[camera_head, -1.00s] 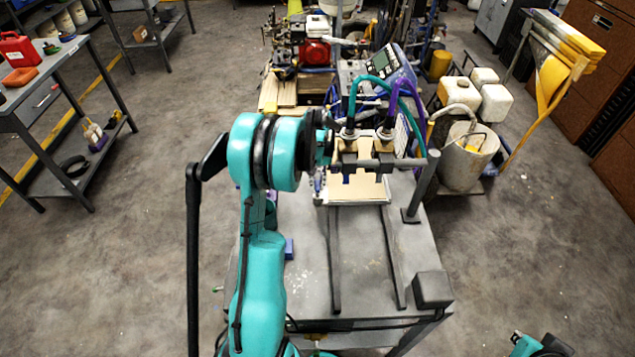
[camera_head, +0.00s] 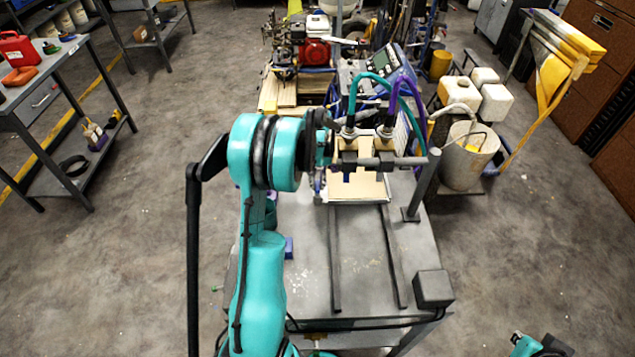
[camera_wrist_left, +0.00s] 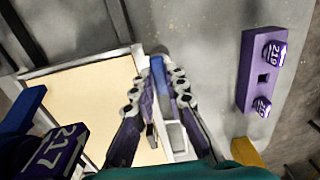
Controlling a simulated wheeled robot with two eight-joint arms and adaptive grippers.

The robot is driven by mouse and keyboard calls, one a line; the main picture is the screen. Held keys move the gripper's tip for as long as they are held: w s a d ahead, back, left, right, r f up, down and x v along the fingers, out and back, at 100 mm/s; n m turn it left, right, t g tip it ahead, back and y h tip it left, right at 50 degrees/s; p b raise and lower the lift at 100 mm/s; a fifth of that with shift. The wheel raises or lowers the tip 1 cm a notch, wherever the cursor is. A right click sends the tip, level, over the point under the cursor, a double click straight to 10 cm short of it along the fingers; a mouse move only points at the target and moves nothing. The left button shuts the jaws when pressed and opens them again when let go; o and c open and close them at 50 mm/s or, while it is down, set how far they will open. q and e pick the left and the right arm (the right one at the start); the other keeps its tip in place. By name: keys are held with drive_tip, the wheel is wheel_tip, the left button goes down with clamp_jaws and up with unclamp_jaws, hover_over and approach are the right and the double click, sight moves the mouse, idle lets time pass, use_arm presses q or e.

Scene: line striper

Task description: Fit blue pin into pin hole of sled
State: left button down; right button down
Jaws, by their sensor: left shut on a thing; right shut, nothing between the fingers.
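The blue pin (camera_wrist_left: 158,73) is between the fingertips of my left gripper (camera_wrist_left: 162,82) in the left wrist view. The gripper is shut on it, and its fingers partly cover it. The pin is beside the pale edge of a cream board (camera_wrist_left: 98,92). I take the framed board, also seen in the head view (camera_head: 357,188), to be part of the sled. I cannot make out the pin hole, nor whether the pin touches it. In the head view my left arm hides most of the gripper. My right gripper is not clearly in view; only a teal and black arm part shows at bottom right.
The grey table (camera_head: 300,285) carries two dark rails (camera_head: 335,262) and a dark block (camera_head: 433,288). A purple block (camera_wrist_left: 263,75) with numbered knobs stands right of the pin; another purple part (camera_wrist_left: 52,150) is at lower left. Teal and purple hoses (camera_head: 408,90) arch above the board.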

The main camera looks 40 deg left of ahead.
use_arm(q)
drive_tip(key=shift+f, duration=0.1)
idle(0.6)
drive_tip(key=shift+w+r, duration=0.1)
drive_tip(key=shift+r, duration=0.2)
idle(1.8)
drive_tip(key=shift+f+b, duration=0.35)
drive_tip(key=shift+b, duration=0.2)
idle(0.6)
drive_tip(key=shift+r, duration=0.3)
idle(1.6)
drive_tip(key=shift+f+b, duration=0.3)
drive_tip(key=shift+b, duration=0.05)
idle(1.0)
drive_tip(key=shift+r, duration=0.3)
drive_tip(key=c, duration=1.5)
unclamp_jaws()
